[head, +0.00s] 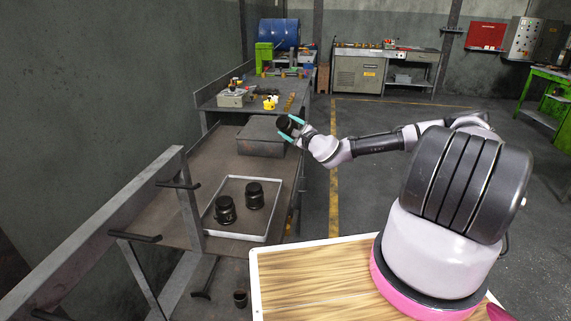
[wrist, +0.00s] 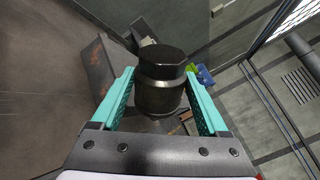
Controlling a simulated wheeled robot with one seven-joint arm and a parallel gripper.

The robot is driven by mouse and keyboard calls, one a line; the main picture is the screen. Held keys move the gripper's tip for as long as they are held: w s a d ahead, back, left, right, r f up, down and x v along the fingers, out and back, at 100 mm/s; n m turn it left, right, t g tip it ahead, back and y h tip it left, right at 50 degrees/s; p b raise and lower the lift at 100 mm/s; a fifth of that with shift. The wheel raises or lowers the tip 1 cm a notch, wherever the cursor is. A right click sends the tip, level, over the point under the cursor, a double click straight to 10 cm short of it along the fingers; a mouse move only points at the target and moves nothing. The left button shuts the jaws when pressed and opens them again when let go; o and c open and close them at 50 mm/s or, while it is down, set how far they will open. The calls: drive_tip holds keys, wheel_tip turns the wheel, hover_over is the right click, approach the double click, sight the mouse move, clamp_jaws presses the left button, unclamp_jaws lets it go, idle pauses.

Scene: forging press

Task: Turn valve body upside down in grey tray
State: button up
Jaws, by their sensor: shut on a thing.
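My gripper (head: 291,126) is shut on a dark valve body (head: 284,124), held in the air near the dark box on the bench. In the wrist view the valve body (wrist: 160,88) sits between the two teal fingers, its hexagonal end towards the top of the picture. Its exact tilt is hard to tell. The grey tray (head: 235,235) lies on the bench, nearer and to the left of my gripper. Two dark valve bodies stand in it, one at left (head: 225,210) and one at right (head: 254,196).
A dark flat box (head: 261,138) stands on the bench behind the tray. A raised shelf with small parts and yellow pieces (head: 270,102) is further back. A metal rail (head: 110,220) runs along the near left. A small dark piece (head: 240,298) lies below the bench.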

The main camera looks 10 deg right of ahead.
drive_tip(key=shift+m, duration=0.7)
drive_tip(key=m, duration=0.3)
drive_tip(key=shift+m, duration=0.3)
drive_tip(key=m, duration=0.5)
drive_tip(key=shift+m+h, duration=0.3)
drive_tip(key=shift+m, duration=0.1)
